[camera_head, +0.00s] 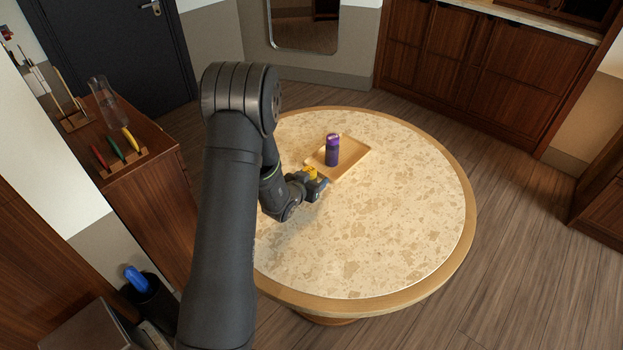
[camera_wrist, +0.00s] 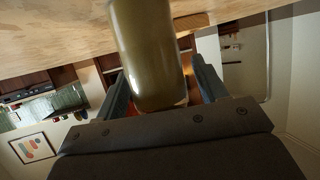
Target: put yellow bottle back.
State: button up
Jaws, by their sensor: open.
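The yellow bottle (camera_head: 311,172) shows only as a small yellow patch in the head view, by the tray's near left corner and mostly hidden by my gripper (camera_head: 318,187). In the wrist view the bottle (camera_wrist: 148,55) looks olive and fills the space between the fingers of my gripper (camera_wrist: 163,75). The fingers are open, one on each side of it. I cannot tell whether they touch it, or whether the bottle stands on the tray or beside it. A wooden tray (camera_head: 352,166) lies on the table. A purple bottle (camera_head: 332,152) stands upright on it.
The round speckled table (camera_head: 390,230) is clear to the right and front. A wooden cabinet (camera_head: 150,195) at left bears a glass carafe (camera_head: 108,103) and a rack with red, green and yellow-handled items (camera_head: 120,158). A dark bin (camera_head: 150,300) holds something blue.

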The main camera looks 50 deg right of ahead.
aim_at(311, 171)
jog(key=shift+r, duration=0.2)
jog(key=v, duration=1.2)
jog(key=shift+f, duration=0.1)
jog(key=x, duration=1.2)
jog(key=shift+d+r, duration=0.1)
jog(key=shift+r, duration=1.4)
jog(key=shift+f, duration=0.1)
